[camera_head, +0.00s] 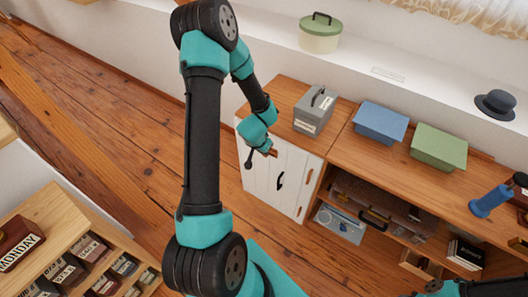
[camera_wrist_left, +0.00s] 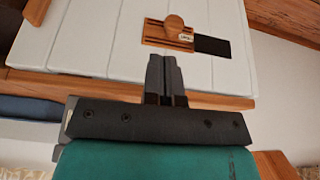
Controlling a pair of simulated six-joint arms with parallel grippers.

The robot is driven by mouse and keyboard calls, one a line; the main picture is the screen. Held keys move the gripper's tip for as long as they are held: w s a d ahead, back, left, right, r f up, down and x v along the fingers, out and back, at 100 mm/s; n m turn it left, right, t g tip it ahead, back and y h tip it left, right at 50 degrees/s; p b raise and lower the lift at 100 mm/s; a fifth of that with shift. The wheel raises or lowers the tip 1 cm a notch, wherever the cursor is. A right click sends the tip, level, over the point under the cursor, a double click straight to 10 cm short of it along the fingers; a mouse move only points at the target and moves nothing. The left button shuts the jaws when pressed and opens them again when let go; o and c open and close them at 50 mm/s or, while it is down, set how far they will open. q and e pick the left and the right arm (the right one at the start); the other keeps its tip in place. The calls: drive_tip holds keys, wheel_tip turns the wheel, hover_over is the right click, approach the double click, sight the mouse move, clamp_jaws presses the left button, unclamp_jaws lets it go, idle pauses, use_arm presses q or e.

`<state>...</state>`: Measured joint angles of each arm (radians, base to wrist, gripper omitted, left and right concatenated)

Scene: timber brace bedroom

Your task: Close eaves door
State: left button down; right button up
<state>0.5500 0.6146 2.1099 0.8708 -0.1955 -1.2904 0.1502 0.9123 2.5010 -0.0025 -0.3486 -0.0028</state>
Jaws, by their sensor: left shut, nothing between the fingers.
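In the head view the wrist partly hides the door's upper part. My right gripper is not clearly visible.
On the cabinet top stand a grey box (camera_head: 314,108), a blue box (camera_head: 380,122) and a green box (camera_head: 438,146). Open shelves hold a brown case (camera_head: 385,203). A low shelf unit (camera_head: 60,215) stands at left. Bare floor (camera_head: 130,130) lies between.

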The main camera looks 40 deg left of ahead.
use_arm(q)
drive_tip(key=shift+v, duration=0.8)
drive_tip(key=s+d+f+g+h, duration=0.1)
drive_tip(key=s+d+f, duration=0.1)
drive_tip(key=d, duration=0.6)
drive_tip(key=s+d+f+g+h, duration=0.1)
drive_tip(key=s+d+f+h, duration=0.1)
drive_tip(key=d, duration=0.7)
drive_tip(key=s+d+f+g+h, duration=0.1)
drive_tip(key=s+d+f, duration=0.2)
drive_tip(key=d, duration=0.5)
drive_tip(key=shift+s+d+f+m+h, duration=0.3)
drive_tip(key=shift+d+f+m+h, duration=0.1)
drive_tip(key=shift+f, duration=0.4)
drive_tip(key=shift+a, duration=0.1)
